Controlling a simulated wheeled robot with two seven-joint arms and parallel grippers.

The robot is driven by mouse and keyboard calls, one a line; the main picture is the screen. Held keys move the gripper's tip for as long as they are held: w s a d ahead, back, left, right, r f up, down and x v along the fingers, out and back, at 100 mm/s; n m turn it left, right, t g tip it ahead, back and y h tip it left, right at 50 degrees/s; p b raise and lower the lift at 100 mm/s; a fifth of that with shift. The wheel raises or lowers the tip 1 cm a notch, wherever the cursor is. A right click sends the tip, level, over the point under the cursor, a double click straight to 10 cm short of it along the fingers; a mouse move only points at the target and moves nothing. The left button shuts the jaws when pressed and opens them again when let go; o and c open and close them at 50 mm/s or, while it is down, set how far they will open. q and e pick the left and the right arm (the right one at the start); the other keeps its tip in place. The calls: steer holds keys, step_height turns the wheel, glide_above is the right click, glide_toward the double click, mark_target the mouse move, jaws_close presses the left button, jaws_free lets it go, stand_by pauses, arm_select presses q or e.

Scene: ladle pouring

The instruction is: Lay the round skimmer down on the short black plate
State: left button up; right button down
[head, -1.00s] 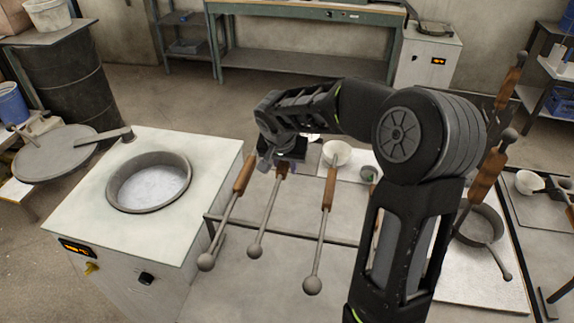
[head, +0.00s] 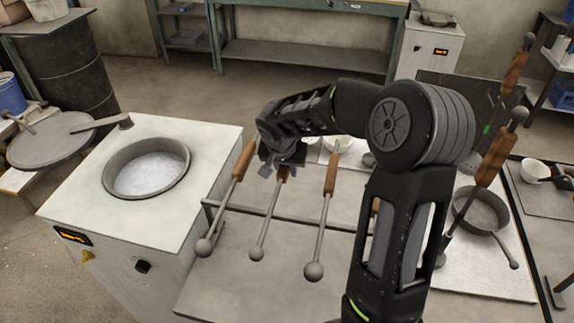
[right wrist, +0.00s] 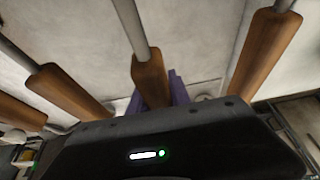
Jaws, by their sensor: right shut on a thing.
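The held handle (right wrist: 150,80) shows between purple fingers in the right wrist view. Its grey rod (head: 264,218) runs down to a ball end. Similar tools are on either side, the left tool (head: 228,205) and the right tool (head: 326,215). The skimmer's round head cannot be made out, so I cannot tell whether the held tool is the skimmer. A dark flat panel (head: 455,95) shows behind my arm; I cannot tell if it is the short black plate. My left gripper is not in view.
A furnace box (head: 90,190) with a round pot (head: 148,170) stands at left. A rail (head: 290,217) runs beneath the tool rods. A grey pan (head: 481,209) and upright wooden-handled tools (head: 492,160) stand at right. A white cup (head: 534,171) is farther right.

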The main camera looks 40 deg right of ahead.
steer(key=shift+f+b, duration=0.3)
steer(key=shift+f, duration=0.45)
steer(key=shift+f+b, duration=0.25)
steer(key=shift+b, duration=0.15)
steer(key=c, duration=1.4)
jaws_free()
steer(key=shift+o, duration=1.4)
steer(key=shift+f, duration=0.1)
